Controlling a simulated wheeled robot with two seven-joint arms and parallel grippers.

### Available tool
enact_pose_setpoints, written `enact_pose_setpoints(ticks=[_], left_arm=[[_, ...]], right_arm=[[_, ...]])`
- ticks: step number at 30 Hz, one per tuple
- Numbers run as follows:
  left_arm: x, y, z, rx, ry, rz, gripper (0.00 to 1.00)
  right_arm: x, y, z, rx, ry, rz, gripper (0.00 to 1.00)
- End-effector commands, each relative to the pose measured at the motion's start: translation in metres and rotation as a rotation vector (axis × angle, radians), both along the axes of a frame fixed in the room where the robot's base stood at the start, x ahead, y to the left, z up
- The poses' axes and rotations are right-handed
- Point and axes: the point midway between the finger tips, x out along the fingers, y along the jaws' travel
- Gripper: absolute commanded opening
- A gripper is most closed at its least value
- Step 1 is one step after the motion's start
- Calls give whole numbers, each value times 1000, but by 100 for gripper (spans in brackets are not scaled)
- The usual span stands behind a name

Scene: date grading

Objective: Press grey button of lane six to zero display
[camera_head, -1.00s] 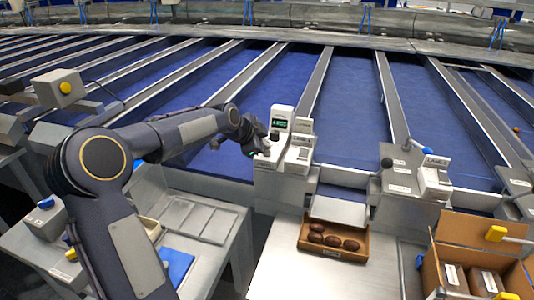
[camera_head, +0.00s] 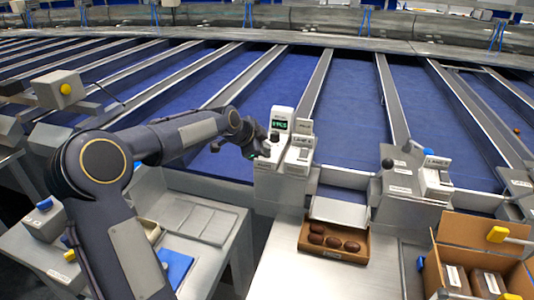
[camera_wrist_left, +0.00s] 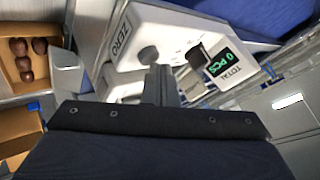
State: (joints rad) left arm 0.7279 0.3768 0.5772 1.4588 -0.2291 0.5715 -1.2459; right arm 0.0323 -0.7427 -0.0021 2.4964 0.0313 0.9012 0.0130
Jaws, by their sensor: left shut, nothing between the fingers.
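The lane six counter unit (camera_head: 279,147) stands at the lane's end, a white and grey box with a lit green display (camera_head: 278,124). In the left wrist view the display (camera_wrist_left: 221,66) reads 0 PCS beside the word TOTAL. The round grey button (camera_wrist_left: 148,55) sits on the white face near the word ZERO. My left gripper (camera_head: 257,151) is at the unit's left side, shut and empty. In the left wrist view its fingertips (camera_wrist_left: 160,70) are right by the grey button; I cannot tell whether they touch. My right gripper is not in view.
A cardboard box of several dates (camera_head: 322,254) sits on the steel table in front, below a metal chute plate (camera_head: 338,212). A neighbouring lane unit (camera_head: 435,178) stands to the right. An open carton (camera_head: 480,226) is at the lower right.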

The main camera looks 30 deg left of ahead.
Motion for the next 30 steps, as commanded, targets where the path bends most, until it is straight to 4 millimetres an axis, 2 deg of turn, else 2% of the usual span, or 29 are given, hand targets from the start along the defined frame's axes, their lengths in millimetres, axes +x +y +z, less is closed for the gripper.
enact_pose_setpoints(ticks=[13,23,30], left_arm=[[0,0,-2,0,2,-1,0],[0,0,14,1,1,-1,0],[0,0,15,0,1,0,0]], right_arm=[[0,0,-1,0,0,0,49],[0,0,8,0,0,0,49],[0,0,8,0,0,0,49]])
